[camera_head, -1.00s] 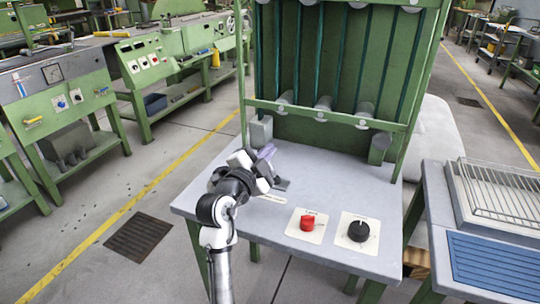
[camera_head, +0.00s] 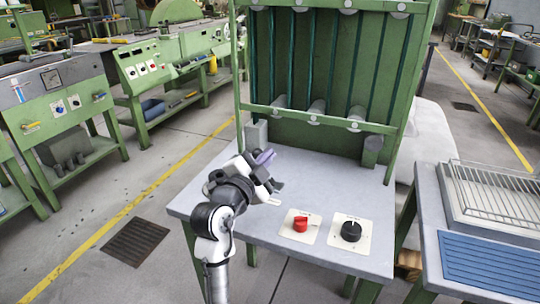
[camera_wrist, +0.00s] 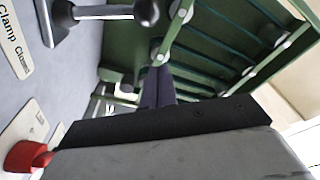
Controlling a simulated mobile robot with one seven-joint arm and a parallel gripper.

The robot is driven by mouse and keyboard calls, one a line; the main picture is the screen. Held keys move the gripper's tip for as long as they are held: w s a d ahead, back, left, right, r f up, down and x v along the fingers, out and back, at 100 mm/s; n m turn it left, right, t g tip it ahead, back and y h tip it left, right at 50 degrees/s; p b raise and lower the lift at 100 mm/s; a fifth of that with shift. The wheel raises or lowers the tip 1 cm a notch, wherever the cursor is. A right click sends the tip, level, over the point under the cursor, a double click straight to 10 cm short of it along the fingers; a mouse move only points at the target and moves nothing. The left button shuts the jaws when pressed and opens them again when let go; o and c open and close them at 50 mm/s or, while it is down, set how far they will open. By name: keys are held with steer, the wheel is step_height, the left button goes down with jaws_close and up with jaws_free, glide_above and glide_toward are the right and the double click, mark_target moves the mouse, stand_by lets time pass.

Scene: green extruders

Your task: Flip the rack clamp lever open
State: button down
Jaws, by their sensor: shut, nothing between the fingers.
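The rack clamp lever (camera_wrist: 105,13) shows at the top of the wrist view as a grey rod with a dark ball knob (camera_wrist: 147,12). It rises from a dark mount, beside a label reading "Clamp Closed" (camera_wrist: 14,38). My gripper (camera_head: 266,157) is over the back left of the grey bench top in the head view. Its purple fingers (camera_wrist: 158,85) are together and empty, apart from the knob and below it in the wrist view. In the head view my gripper and wrist hide most of the lever.
The green rack (camera_head: 330,70) stands upright at the back of the bench (camera_head: 300,255). A red knob (camera_head: 300,224) and a black knob (camera_head: 351,231) sit on plates at the front. A side table (camera_head: 490,275) with a wire grid stands right.

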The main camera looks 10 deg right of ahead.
steer(key=b+v, duration=0.1)
steer(key=v, duration=0.4)
steer(key=shift+s+a+f, duration=0.1)
steer(key=shift+s+a, duration=0.1)
